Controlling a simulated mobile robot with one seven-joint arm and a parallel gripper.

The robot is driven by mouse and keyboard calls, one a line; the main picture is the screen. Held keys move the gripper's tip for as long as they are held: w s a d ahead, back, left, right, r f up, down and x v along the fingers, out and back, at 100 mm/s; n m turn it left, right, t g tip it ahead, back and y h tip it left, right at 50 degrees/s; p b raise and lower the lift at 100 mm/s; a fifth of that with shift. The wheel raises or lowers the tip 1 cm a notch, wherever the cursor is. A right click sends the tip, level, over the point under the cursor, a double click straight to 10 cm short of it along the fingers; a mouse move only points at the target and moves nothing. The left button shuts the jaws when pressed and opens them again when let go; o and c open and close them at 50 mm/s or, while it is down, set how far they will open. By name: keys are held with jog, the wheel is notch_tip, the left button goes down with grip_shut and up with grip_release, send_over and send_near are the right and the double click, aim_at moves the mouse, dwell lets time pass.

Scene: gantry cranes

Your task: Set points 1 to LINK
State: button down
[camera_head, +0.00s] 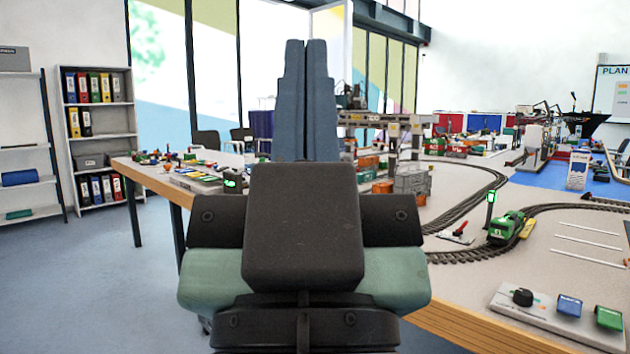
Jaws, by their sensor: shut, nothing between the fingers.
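My gripper (306,45) stands in the middle of the view, seen from behind, with its two blue-grey fingers pointing up and pressed together, empty. It touches nothing that I can see. A small lever with a red part on a pale base (457,233) lies beside the curved track on the layout table, right of my gripper. It looks like a points lever, but I can read no number or LINK mark on it. My gripper hides part of the table behind it.
A green locomotive (505,228) stands on the track (460,257) near a green-lit signal (491,197). A control panel (540,311) with a black knob sits at the table's front right. A grey gantry crane (390,122) stands behind. Shelves (100,140) are at left; the floor there is clear.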

notch_tip(320, 180, up, 39)
jog(key=p, duration=3.6)
jog(key=shift+p, duration=0.3)
jog(key=shift+r, duration=0.1)
jog(key=shift+w, duration=0.1)
